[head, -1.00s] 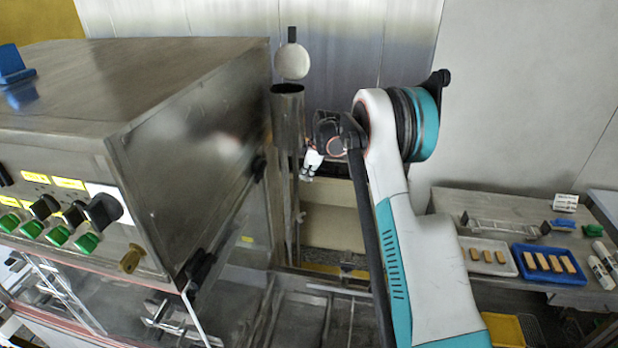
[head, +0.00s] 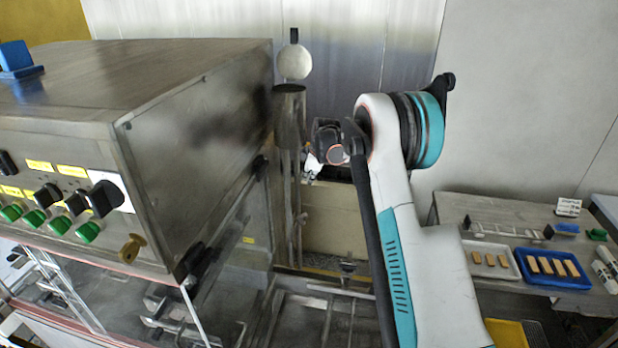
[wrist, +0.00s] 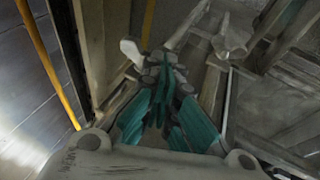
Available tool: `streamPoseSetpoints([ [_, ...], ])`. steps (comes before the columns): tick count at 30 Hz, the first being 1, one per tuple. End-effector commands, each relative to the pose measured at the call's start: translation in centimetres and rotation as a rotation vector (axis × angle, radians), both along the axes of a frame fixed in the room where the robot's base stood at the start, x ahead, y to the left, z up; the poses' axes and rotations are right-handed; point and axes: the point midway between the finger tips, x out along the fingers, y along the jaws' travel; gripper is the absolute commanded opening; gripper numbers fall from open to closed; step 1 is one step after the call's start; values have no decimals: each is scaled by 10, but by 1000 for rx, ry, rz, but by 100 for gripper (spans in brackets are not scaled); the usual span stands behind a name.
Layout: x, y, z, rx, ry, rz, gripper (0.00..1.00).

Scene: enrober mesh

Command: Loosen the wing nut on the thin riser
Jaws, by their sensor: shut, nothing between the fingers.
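The thin riser (head: 298,205) is a narrow upright rod below the wide dark pipe (head: 289,105), beside the steel machine housing. A small bump partway down it is too small to identify as the wing nut. In the wrist view, a grey pronged piece (wrist: 228,42) lies right of and beyond my fingertips; I cannot tell whether it is the wing nut. My gripper (wrist: 160,68) has teal fingers drawn together and empty. A pale rounded piece (wrist: 132,50) shows left of the tips.
The steel housing (head: 190,140) with knobs stands close on the left. Metal rails (head: 320,310) lie below. A side table (head: 455,205) at right holds a white tray (head: 466,262) and a blue tray (head: 520,262). A yellow bar (wrist: 50,65) runs at left in the wrist view.

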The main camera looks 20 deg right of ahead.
Motion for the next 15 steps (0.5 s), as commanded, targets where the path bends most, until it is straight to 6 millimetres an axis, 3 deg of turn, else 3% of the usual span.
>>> streamPoseSetpoints([
  [15,-2,2,-3,-27,-41,1,0],
])
